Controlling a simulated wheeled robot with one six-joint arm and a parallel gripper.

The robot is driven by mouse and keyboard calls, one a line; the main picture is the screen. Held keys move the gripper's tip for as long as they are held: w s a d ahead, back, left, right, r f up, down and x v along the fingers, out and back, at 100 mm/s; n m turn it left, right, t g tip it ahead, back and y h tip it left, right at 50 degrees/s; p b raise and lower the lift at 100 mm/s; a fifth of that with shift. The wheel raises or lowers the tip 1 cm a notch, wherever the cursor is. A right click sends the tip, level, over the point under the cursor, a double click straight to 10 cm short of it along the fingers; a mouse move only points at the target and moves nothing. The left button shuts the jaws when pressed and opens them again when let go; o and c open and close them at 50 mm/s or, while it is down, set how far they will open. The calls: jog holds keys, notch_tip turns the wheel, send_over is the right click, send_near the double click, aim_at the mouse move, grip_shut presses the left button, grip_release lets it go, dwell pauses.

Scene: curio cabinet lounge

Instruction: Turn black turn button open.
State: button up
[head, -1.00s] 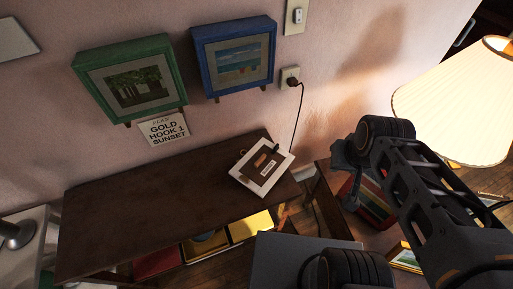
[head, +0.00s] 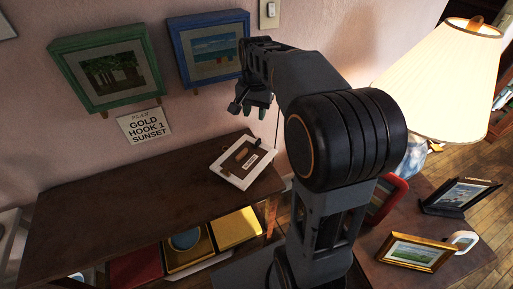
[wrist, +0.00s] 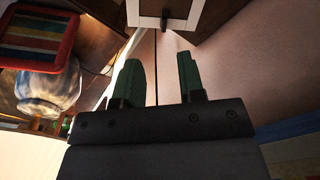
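A white frame (head: 230,178) lies face down on the dark shelf top, with a brown backing (head: 249,165) and a small white label. The black turn button (wrist: 164,20) shows as a short dark piece at the frame's edge at the top of the wrist view; in the head view it is too small to tell its angle. My gripper (head: 252,108) hangs above and behind the frame, near the wall, apart from it. In the wrist view its two green fingers (wrist: 160,82) stand apart with nothing between them.
A green frame (head: 63,56) and a blue frame (head: 182,65) hang on the wall, above a sign (head: 145,126). The dark shelf top (head: 110,215) is clear left of the white frame. A lamp (head: 440,75) and small frames stand on the right-hand table.

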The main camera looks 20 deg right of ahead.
aim_at(258, 140)
jog(key=w+d+f+m+b, duration=0.2)
jog(key=w+d+f+m, duration=0.1)
jog(key=w+f, duration=0.15)
jog(key=shift+g, duration=0.4)
jog(key=f+b, duration=0.1)
jog(key=f, duration=0.5)
jog(key=f+b, duration=0.1)
jog(key=f, duration=0.5)
jog(key=shift+w+d+f, duration=0.1)
jog(key=shift+d+f, duration=0.1)
jog(key=shift+f, duration=0.2)
jog(key=shift+c, duration=0.5)
grip_shut()
